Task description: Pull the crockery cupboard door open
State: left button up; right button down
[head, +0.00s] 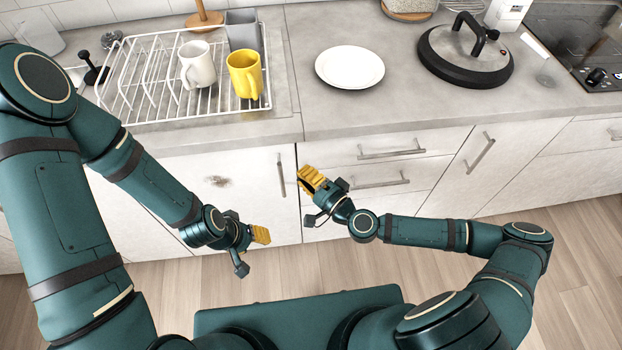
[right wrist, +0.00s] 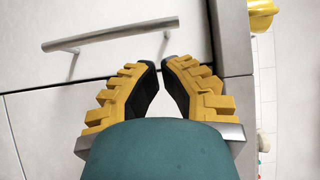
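The pale cupboard door (head: 245,203) under the dish rack is closed, flush with the cabinet front. Its upright bar handle (head: 281,175) is near its right edge; in the right wrist view the handle (right wrist: 110,33) lies across the upper left. My right gripper (head: 311,180) is just right of the handle, in front of the seam beside the drawers, and apart from the handle. In the wrist view its yellow fingers (right wrist: 160,68) show a narrow empty gap between them. My left gripper (head: 261,234) hangs low before the door, its fingers overlapping in view, with nothing visible in it.
Drawers with bar handles (head: 392,153) are to the right of the door. The counter above holds a wire rack (head: 150,82) with a white mug (head: 197,65) and a yellow mug (head: 244,75), a plate (head: 350,67) and a black-rimmed lid (head: 465,60). The wooden floor in front is clear.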

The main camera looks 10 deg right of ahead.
aim_at(281, 156)
jog(key=x, duration=0.5)
jog(key=shift+w+a, duration=0.25)
jog(key=shift+s, duration=0.15)
